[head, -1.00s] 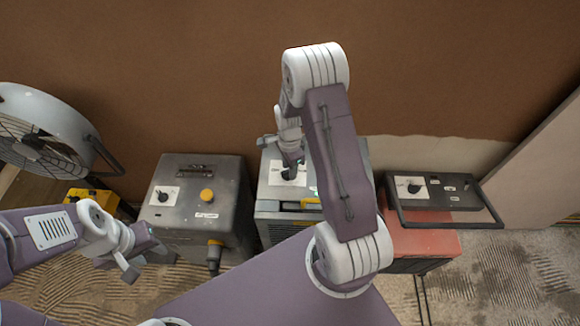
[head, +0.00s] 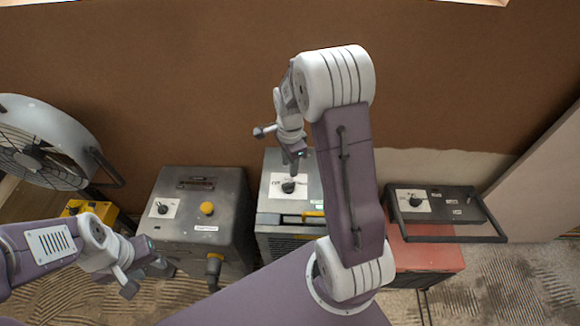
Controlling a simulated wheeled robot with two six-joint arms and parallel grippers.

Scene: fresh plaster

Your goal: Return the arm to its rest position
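My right gripper (head: 278,149) is at the end of the purple and white arm in the middle of the head view. Its fingers are spread and nothing shows between them. It hangs above the middle grey machine (head: 265,218), and just below it in the picture are a white plate and black knob (head: 288,187), apart from the fingers. My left gripper (head: 145,278) is at the lower left, fingers spread and empty, in front of the dark grey machine (head: 225,235). My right forearm hides the right part of the middle machine.
A red machine (head: 425,256) with a black frame handle stands at right. A large fan (head: 50,115) and a yellow box (head: 78,208) are at left. A brown wall (head: 450,80) with a pale plaster strip is behind. The ridged floor (head: 510,290) is open at lower right.

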